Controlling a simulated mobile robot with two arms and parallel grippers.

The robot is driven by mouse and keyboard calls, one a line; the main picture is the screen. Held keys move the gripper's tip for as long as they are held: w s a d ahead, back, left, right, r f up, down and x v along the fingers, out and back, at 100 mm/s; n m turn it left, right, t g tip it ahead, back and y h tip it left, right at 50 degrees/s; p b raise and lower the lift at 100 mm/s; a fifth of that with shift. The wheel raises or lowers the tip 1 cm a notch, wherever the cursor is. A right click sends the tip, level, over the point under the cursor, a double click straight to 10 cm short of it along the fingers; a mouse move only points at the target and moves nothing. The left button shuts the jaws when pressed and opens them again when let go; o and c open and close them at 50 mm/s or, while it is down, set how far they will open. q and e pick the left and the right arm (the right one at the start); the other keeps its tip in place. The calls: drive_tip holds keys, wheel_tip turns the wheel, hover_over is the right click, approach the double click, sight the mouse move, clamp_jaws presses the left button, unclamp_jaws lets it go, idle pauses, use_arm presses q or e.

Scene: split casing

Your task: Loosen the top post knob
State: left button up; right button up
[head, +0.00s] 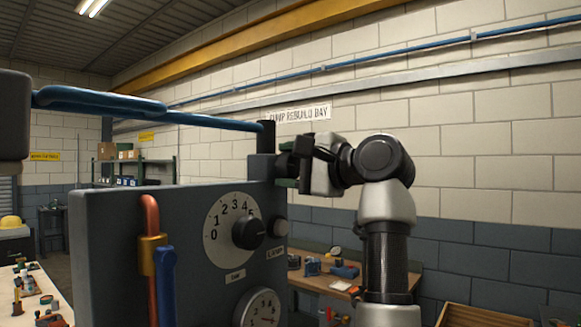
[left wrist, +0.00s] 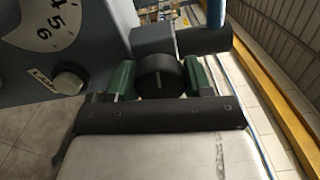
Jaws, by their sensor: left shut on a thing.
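My right gripper is in neither view.
A blue bar (head: 190,117) runs along above the casing to the post. The casing front carries a numbered dial (head: 216,237), a lamp button (head: 279,228), a gauge (head: 258,312) and a red pipe (head: 150,215) with a blue lever (head: 166,280). A wooden bench (head: 309,279) stands behind.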

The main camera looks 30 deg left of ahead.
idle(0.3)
use_arm(q)
drive_tip(key=o, duration=0.9)
drive_tip(key=shift+d, duration=0.1)
drive_tip(key=d+b, duration=0.1)
drive_tip(key=d, duration=0.2)
drive_tip(key=d+b, duration=0.1)
drive_tip(key=d, duration=0.3)
drive_tip(key=d+b, duration=0.1)
drive_tip(key=d, duration=0.2)
drive_tip(key=shift+s+d+b, duration=0.35)
drive_tip(key=shift+s+b, duration=0.05)
